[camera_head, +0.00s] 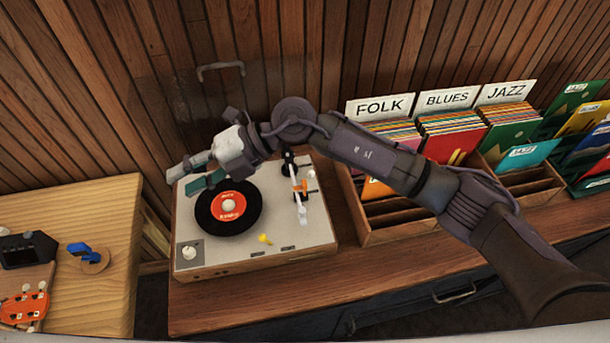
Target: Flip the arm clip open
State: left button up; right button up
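A record player (255,252) with a pale top stands on the wooden counter. A black record with an orange label (228,206) lies on it. The white tonearm (297,196) is on the right side of its top, running front to back. A small orange piece beside the tonearm (301,185) looks like the arm clip; it is too small to tell whether it is open or shut. My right gripper (182,183) is above the back left of the player, left of the clip and apart from it. Its fingers are spread and empty. My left gripper is out of view.
A crate (378,239) of record sleeves stands right of the player, partly behind my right arm. A wooden table (115,215) at left holds a blue item (84,251) and an orange ukulele headstock (25,307).

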jog(key=w+d+f+t+h, duration=0.1)
jog(key=w+d+f+h, duration=0.3)
jog(key=d+h, duration=0.1)
jog(key=t+h, duration=0.3)
jog(key=h, duration=0.5)
send_near(305, 183)
jog(key=shift+m, duration=0.3)
notch_tip(305, 183, down, 8)
jog(key=p, duration=0.4)
jog(key=shift+w+a+p, duration=0.1)
jog(key=shift+p, duration=0.3)
jog(key=shift+f, duration=0.35)
grip_shut()
